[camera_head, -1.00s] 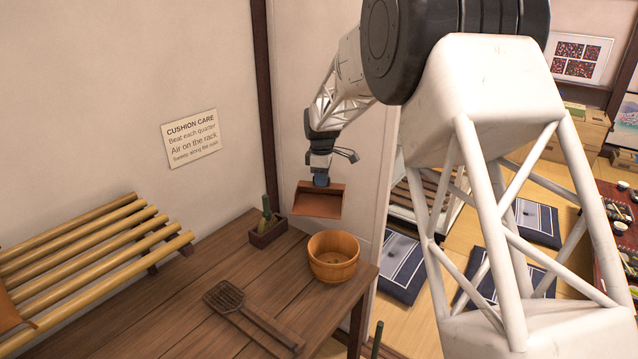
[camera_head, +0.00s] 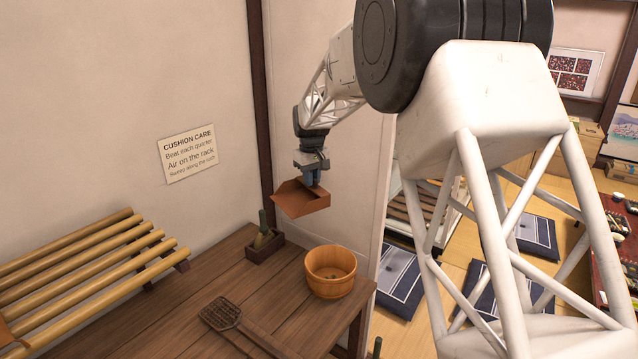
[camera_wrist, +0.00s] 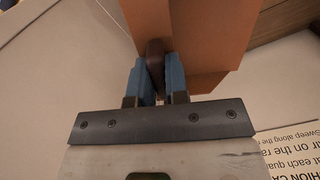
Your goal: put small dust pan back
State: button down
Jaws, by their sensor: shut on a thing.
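The small dust pan (camera_head: 299,199) is an orange-brown open scoop. It hangs in the air above the back of the wooden table, near the wall corner. My gripper (camera_head: 312,179) is shut on its handle from above. In the wrist view the blue fingers of my gripper (camera_wrist: 156,80) close on the dark handle, and the orange dust pan (camera_wrist: 200,40) extends beyond them. The pan is tilted and touches nothing below.
A small dark wooden box (camera_head: 265,247) with a green-handled brush stands at the table's back edge. A round wooden tub (camera_head: 331,271) is right of it. A dark woven beater (camera_head: 222,313) lies in front. A bamboo rack (camera_head: 95,265) is at left. The table (camera_head: 180,322) has bare room between.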

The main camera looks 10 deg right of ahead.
jog(key=s+a+r+n, duration=0.2)
jog(key=a+n, duration=0.1)
jog(key=a, duration=0.6)
jog(key=s+a+r+n, duration=0.2)
jog(key=a+n, duration=0.2)
jog(key=a, duration=0.5)
jog(key=s+a+r+n, duration=0.3)
jog(key=a, duration=0.6)
jog(key=s+a+r+n, duration=0.2)
jog(key=s+a+n, duration=0.4)
jog(key=a, duration=0.5)
jog(key=s+a+r+n, duration=0.2)
jog(key=s+a+n, duration=0.4)
jog(key=a, duration=0.6)
jog(key=shift+s+r, duration=0.35)
jog(key=shift+s, duration=0.9)
jog(key=shift+f, duration=0.2)
jog(key=shift+f, duration=3.55)
jog(key=c, duration=1.1)
grip_release()
